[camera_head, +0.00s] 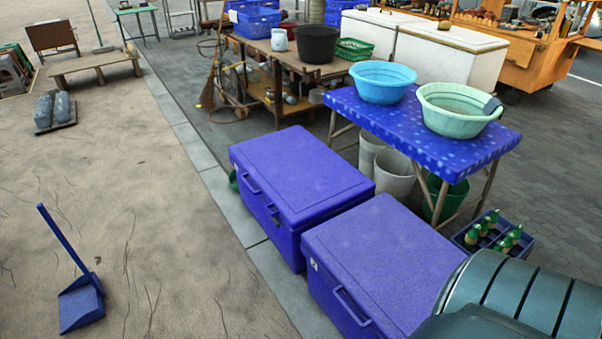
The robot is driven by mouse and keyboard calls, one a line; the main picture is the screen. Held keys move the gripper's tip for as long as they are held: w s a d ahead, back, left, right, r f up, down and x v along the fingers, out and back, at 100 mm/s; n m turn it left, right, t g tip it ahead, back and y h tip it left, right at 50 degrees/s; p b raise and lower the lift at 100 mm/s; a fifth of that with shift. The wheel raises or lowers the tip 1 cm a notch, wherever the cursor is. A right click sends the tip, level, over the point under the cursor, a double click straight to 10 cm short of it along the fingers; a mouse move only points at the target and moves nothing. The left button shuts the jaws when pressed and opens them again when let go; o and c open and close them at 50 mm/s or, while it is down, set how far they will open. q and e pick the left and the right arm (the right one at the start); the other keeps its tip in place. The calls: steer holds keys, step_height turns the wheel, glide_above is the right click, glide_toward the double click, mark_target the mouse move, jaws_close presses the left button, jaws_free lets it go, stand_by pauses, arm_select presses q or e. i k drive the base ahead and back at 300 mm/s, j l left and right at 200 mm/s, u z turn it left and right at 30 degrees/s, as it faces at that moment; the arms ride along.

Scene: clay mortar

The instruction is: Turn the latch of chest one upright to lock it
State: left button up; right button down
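Two blue chests with shut lids stand side by side on the pavement in the head view: a farther one (304,172) and a nearer one (385,255). I cannot tell which is chest one. The farther chest has a side handle (249,183) and a small dark blue fitting (272,209), perhaps its latch, on the front below the lid. The fitting is too small to read its angle. The nearer chest has a side handle (351,306); no latch can be made out on it. Neither of my grippers is in view.
A blue-topped table (438,135) with two basins stands behind the chests. A crate of green bottles (492,237) is at the right. A large ribbed teal object (535,297) fills the bottom right corner. A blue dustpan (81,303) stands on open sandy ground at left.

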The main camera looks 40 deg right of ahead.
mark_target(273, 219)
steer(key=i+l+z, duration=0.2)
steer(key=i+z, duration=0.7)
steer(key=i+j+z, duration=0.15)
steer(key=i+z, duration=0.3)
